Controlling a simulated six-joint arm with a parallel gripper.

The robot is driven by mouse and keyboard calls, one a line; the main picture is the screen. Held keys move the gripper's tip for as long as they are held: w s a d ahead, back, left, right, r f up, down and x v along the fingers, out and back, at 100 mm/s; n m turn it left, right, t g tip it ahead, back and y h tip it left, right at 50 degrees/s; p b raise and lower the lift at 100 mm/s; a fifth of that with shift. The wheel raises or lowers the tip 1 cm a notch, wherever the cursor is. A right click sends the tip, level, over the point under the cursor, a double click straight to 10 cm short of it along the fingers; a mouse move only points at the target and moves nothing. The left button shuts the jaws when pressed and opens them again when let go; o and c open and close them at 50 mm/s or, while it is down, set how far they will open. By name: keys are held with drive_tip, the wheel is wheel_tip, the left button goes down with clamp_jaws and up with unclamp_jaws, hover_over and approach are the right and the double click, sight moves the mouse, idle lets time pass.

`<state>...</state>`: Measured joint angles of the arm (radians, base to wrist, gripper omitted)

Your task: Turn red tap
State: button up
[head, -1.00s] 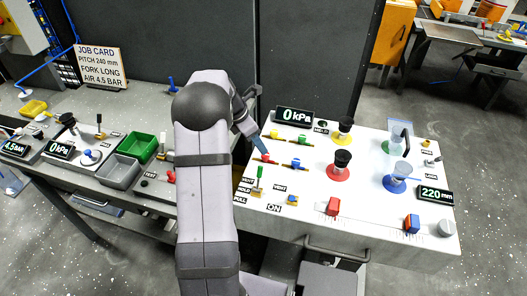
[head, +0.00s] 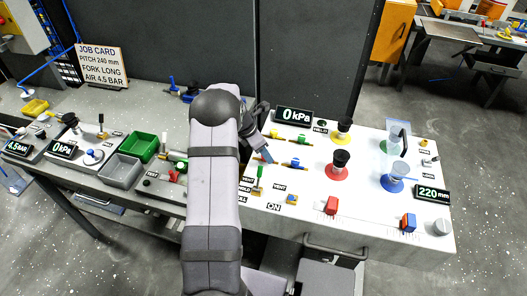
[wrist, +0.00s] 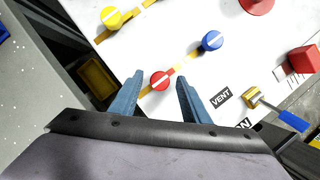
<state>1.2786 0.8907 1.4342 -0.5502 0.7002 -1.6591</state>
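The red tap (wrist: 160,80) is a round red knob with a pale bar across it, on a brass pipe on the white panel (head: 345,210). In the wrist view it lies between the tips of my gripper (wrist: 159,82). The blue fingers are apart, one on each side, with nothing held. I cannot tell whether they touch the knob. In the head view my gripper (head: 267,156) is low over the panel's left part and largely hides the red tap. A blue tap (wrist: 212,41) sits further along the same pipe.
A yellow tap (wrist: 111,17) is on a parallel pipe. A brass valve with a blue lever (wrist: 292,121) and a VENT label (wrist: 221,98) lie right of the fingers. A green-handled lever (head: 258,181) stands close to my gripper. A red block (head: 331,205) is further right.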

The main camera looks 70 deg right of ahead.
drive_tip(key=c, duration=0.9)
drive_tip(key=shift+m, duration=0.3)
drive_tip(key=m+y, duration=0.1)
drive_tip(key=m, duration=0.1)
drive_tip(key=m+g+y+b, duration=0.1)
drive_tip(key=m, duration=0.2)
drive_tip(key=shift+w+d, duration=0.1)
drive_tip(key=shift+d, duration=0.1)
drive_tip(key=m+y, duration=0.1)
drive_tip(key=m, duration=0.1)
drive_tip(key=m+y+b, duration=0.1)
drive_tip(key=m, duration=0.2)
drive_tip(key=shift+d+m, duration=0.15)
drive_tip(key=shift+m, duration=0.65)
drive_tip(key=o, duration=1)
drive_tip(key=shift+r, duration=0.1)
